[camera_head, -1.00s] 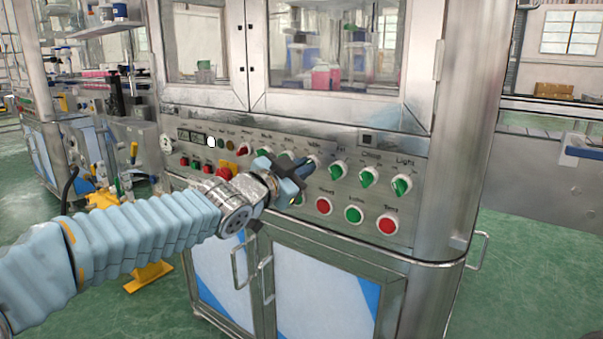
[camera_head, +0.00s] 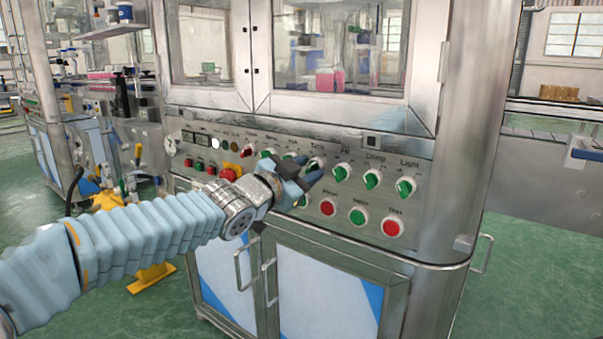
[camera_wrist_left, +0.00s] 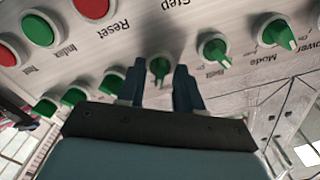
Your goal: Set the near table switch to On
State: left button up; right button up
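The Table switch (camera_head: 316,164) is a green rotary knob in the upper row of the near machine's control panel, just beyond my left fingertips. In the left wrist view, which sees the panel upside down, the green knob (camera_wrist_left: 159,67) appears in the gap between the two dark fingers. My left gripper (camera_head: 304,175) is open, its fingers apart; it also shows in the left wrist view (camera_wrist_left: 158,84). I cannot tell whether the fingers touch the knob. The Table label is readable above it. My right gripper is not in view.
Push buttons, including a red one (camera_head: 327,208), sit close below my gripper. Cabinet handles (camera_head: 268,282) stick out lower down.

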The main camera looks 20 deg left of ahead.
pick_arm(q)
jog(key=p+v, duration=0.3)
jog(key=v, duration=1)
jog(key=shift+s+p, duration=0.35)
jog(key=shift+p, duration=0.05)
jog(key=shift+a, duration=0.1)
